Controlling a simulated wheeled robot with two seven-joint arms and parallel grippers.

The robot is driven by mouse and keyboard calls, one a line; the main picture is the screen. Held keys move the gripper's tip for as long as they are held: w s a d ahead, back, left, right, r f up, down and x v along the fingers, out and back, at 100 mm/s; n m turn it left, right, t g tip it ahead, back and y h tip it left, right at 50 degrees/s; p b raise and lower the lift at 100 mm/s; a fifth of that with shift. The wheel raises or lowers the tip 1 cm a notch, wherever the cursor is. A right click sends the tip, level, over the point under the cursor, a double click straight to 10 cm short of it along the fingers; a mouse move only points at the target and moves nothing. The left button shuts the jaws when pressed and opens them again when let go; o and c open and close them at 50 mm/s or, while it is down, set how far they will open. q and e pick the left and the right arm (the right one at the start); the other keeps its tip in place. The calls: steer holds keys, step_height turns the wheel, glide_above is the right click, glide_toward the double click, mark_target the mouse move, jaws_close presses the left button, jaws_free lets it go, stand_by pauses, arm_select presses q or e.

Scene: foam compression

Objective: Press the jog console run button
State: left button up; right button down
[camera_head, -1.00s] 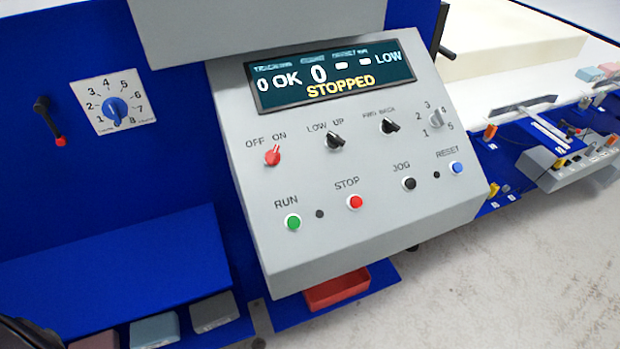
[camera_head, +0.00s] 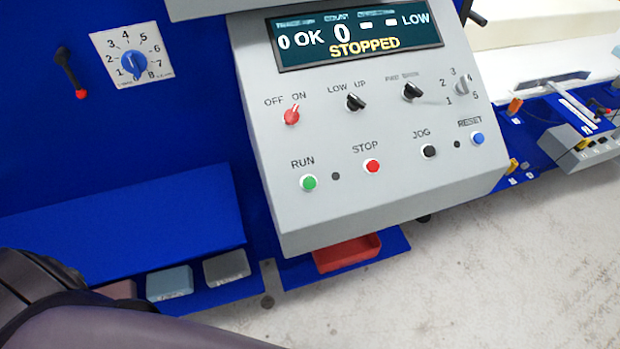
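The grey jog console (camera_head: 390,205) stands in the middle, its sloped face toward me. Its green run button (camera_head: 308,183) is at the lower left of the panel, under the label RUN. The display (camera_head: 358,40) reads STOPPED. The red stop button (camera_head: 372,166), black jog button (camera_head: 428,151) and blue reset button (camera_head: 477,139) sit to the right of it. Nothing touches the run button. Part of my own arm shows at the lower left, below and left of the console. Neither gripper is in view.
A blue ledge (camera_head: 130,225) juts out left of the console, with small blocks (camera_head: 170,283) below it. A red tray (camera_head: 347,253) sits under the console. A dial (camera_head: 133,62) and a lever (camera_head: 70,73) are on the blue wall. The space before the console is clear.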

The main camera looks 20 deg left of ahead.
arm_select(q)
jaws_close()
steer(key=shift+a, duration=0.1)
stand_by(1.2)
